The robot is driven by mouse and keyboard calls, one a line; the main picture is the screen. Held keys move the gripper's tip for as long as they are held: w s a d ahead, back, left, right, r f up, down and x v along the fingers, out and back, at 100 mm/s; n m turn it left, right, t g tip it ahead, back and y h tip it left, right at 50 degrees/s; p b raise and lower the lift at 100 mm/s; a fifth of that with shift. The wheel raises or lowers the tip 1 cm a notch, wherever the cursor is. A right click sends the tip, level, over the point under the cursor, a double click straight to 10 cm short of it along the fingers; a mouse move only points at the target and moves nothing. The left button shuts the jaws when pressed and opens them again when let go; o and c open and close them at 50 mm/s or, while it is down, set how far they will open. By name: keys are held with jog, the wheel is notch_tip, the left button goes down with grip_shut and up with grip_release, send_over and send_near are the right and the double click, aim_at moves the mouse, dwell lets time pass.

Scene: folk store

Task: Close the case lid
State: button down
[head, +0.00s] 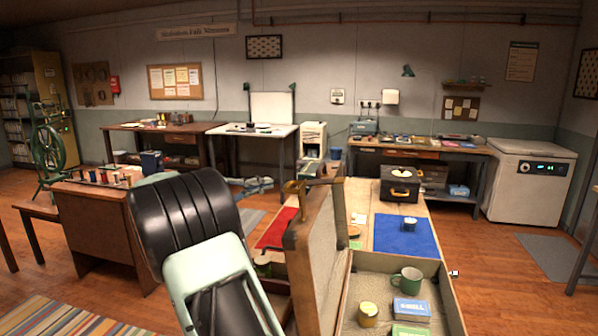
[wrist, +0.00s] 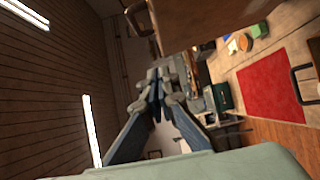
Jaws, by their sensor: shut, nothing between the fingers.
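The case is open in the head view. Its tan tray (head: 445,283) lies on the table at the lower right, and its lid (head: 318,250) stands nearly upright along the tray's left side. A brass-coloured fitting (head: 300,187) shows at the lid's top. In the tray are a green mug (head: 407,280), a yellow can (head: 368,314), a blue box (head: 411,309) and a green box. My gripper (wrist: 158,80) shows in the wrist view with its fingers together and empty. A brown panel (wrist: 190,20), apparently the lid, is beside it. I cannot make out my fingertips in the head view.
A blue mat (head: 390,236) with a small cup lies behind the tray. A dark box (head: 402,187) stands at the table's far end. A red mat (head: 270,238) lies left of the lid and also shows in the wrist view (wrist: 270,88). My arm fills the lower left.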

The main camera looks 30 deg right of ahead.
jog(key=d+n+h+p, duration=0.1)
jog(key=d+p, duration=0.2)
jog(key=d, duration=1.2)
jog(key=shift+s+r+h, duration=0.2)
jog(key=shift+r+h, duration=0.1)
jog(key=shift+r, duration=0.15)
jog(key=shift+d, duration=0.15)
